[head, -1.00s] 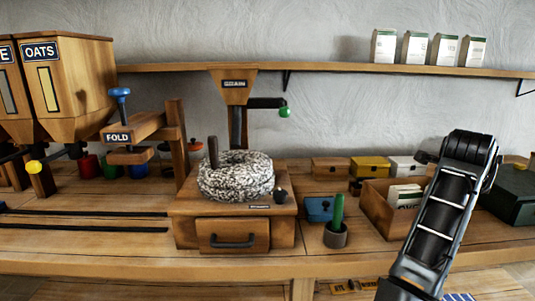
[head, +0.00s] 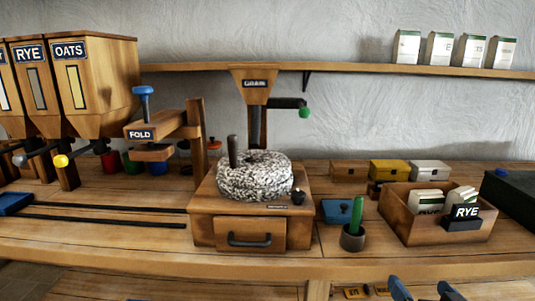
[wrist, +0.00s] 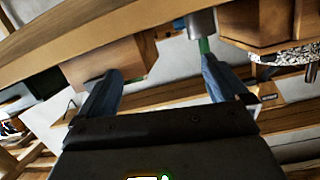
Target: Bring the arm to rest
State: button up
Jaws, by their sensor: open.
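My gripper (head: 425,288) shows at the bottom edge of the head view, right of centre, as two blue-grey fingertips with a gap between them. It is low, in front of the bench (head: 345,268) and below its front edge. The rest of my arm is out of the head view. In the wrist view my gripper (wrist: 155,78) is open, its two fingers wide apart with nothing between them. That view is tilted, with the bench edge running across its top.
A wooden box (head: 408,230) with packets and a RYE sign stands on the bench above the gripper. Left of it are a grey cup (head: 352,242) with a green stick, and a stone mill (head: 255,178). Hoppers (head: 110,85) stand at left. A shelf runs below the bench.

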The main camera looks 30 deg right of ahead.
jog(key=s+a+n+t+y, duration=0.1)
jog(key=s+a+n+y, duration=0.7)
jog(key=s+a, duration=1.2)
jog(key=a, duration=0.3)
jog(key=shift+s+a+r+t, duration=0.25)
jog(key=shift+s+r+t, duration=0.05)
jog(key=shift+r+t, duration=0.1)
